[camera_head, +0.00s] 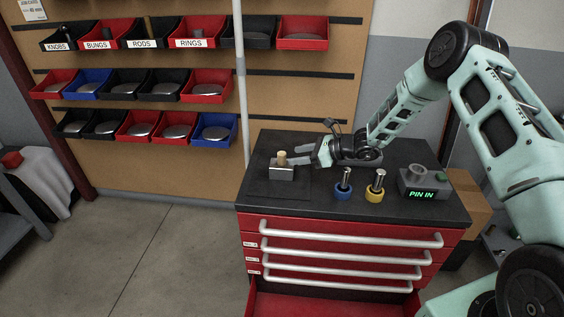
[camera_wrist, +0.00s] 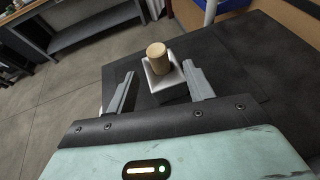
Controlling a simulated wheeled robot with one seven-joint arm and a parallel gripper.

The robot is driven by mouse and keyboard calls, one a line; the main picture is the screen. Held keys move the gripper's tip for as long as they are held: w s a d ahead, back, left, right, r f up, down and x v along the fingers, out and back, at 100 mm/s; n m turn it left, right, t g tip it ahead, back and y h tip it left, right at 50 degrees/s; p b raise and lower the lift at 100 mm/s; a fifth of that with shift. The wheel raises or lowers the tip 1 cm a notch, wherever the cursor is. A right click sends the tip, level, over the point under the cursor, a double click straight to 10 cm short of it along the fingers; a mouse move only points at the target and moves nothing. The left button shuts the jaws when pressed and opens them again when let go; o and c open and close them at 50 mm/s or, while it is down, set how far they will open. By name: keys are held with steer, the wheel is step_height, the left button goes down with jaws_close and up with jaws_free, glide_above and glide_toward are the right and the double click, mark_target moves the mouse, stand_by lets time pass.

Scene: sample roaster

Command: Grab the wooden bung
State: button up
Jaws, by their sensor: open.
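The wooden bung (camera_head: 282,158) is a short tan cylinder standing upright in a light grey block (camera_head: 281,173) on the left part of the black cabinet top. In the wrist view the bung (camera_wrist: 157,57) stands in its block (camera_wrist: 165,80), ahead of my fingers and roughly centred between them. My gripper (camera_head: 318,155) is open and empty, just to the right of the bung in the head view. In the wrist view my gripper (camera_wrist: 158,85) has its fingers spread wide on either side of the block's near side. Neither finger visibly touches the bung.
A blue-based pin (camera_head: 343,186), a yellow-based pin (camera_head: 376,187) and a grey device reading "PIN IN" (camera_head: 424,184) stand to the right on the red cabinet (camera_head: 340,228). A pale pole (camera_head: 241,80) rises behind. Labelled bins (camera_head: 97,44) hang on the back wall.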

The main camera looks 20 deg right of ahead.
mark_target(282, 158)
steer(key=shift+p+x, duration=0.6)
steer(key=shift+x, duration=2.7)
steer(key=c, duration=1.1)
